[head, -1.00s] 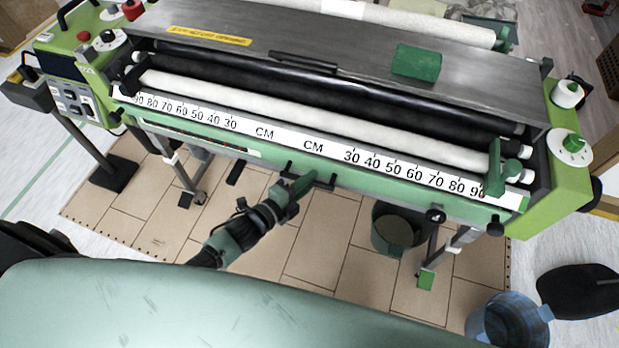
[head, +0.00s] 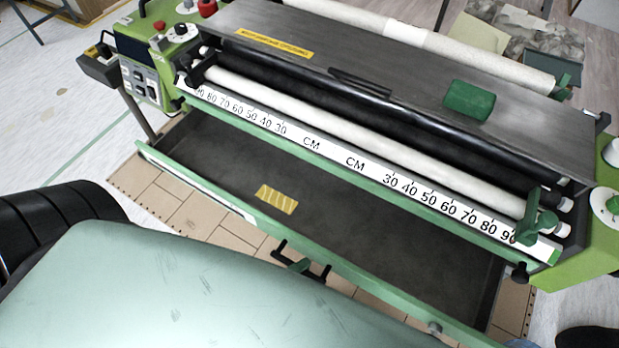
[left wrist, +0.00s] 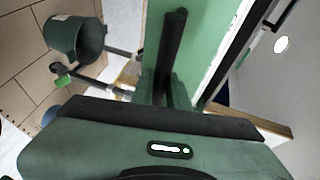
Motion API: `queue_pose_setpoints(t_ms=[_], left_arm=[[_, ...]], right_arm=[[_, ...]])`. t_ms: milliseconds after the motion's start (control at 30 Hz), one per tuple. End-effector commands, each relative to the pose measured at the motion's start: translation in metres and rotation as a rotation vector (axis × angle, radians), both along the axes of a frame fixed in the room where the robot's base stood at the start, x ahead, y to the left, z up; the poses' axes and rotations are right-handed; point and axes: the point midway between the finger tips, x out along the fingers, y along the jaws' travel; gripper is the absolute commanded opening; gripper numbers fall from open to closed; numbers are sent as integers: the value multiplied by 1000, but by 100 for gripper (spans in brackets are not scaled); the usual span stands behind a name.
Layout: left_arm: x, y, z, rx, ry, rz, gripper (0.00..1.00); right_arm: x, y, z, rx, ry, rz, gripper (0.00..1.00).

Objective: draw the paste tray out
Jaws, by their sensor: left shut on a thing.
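The paste tray (head: 360,225) stands drawn out from the front of the green machine, its dark, empty-looking inside open to view. A yellow striped label (head: 277,199) lies on its floor. Its green front panel carries a black handle (head: 283,249) near the middle. My left gripper (head: 300,265) is shut on this handle; only a small green part of it shows above my mint-green body. In the left wrist view, a black bar (left wrist: 172,60) stands against the green front, just beyond the gripper body. My right gripper is not in view.
The machine has a white centimetre scale (head: 355,163), rollers and a metal cover (head: 400,75) with a green block (head: 469,101) on it. In the left wrist view, a green bucket (left wrist: 65,35) stands on the floor. Brown floor panels show below the tray.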

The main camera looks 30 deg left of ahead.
Motion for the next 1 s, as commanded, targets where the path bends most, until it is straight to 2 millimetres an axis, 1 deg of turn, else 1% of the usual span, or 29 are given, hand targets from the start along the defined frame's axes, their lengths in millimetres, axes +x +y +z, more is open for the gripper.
queue_pose_setpoints(t_ms=[33, 133, 500, 533, 567, 600, 867, 933, 1000], left_arm=[[-6, 0, -1, -1, 4, 0, 0], [-10, 0, -1, -1, 4, 0, 0], [-11, 0, -1, 0, 2, 0, 0], [-11, 0, -1, 0, 2, 0, 24], [-11, 0, -1, 0, 2, 0, 33], [-11, 0, -1, 0, 2, 0, 38], [-10, 0, 0, 0, 0, 0, 38], [-12, 1, 0, 0, 1, 0, 38], [-19, 4, 0, 0, 3, 0, 38]], right_arm=[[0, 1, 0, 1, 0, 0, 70], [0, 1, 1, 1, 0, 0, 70], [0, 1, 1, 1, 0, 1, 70], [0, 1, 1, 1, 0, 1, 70], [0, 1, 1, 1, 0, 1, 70], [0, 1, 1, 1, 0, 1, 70], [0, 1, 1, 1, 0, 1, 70], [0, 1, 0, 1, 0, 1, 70], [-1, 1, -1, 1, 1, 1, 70]])
